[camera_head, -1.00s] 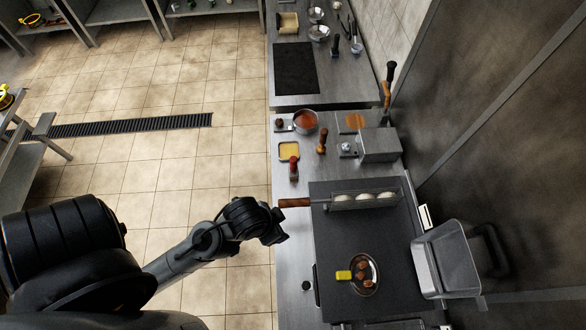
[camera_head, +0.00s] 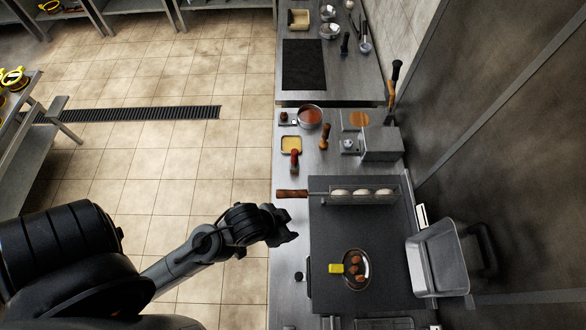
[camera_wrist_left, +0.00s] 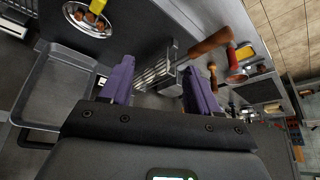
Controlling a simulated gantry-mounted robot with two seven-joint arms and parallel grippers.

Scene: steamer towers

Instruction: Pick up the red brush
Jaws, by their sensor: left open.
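The red brush (camera_head: 294,160) stands on the steel counter just below a small tray of yellow sauce, in the head view. It also shows in the left wrist view (camera_wrist_left: 238,72), at the upper right, beyond the wooden handle of the basket. My left gripper (camera_head: 290,225) is at the counter's left edge, below the brush and apart from it. In the left wrist view its two purple fingers (camera_wrist_left: 160,82) are spread apart with nothing between them. My right gripper is not in view.
A wire basket with a wooden handle (camera_head: 291,194) lies between my left gripper and the brush, its handle jutting over the counter edge. A yellow sauce tray (camera_head: 291,139), a red sauce pot (camera_head: 309,117) and a wooden-handled tool (camera_head: 324,136) stand near the brush. Open floor lies left.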

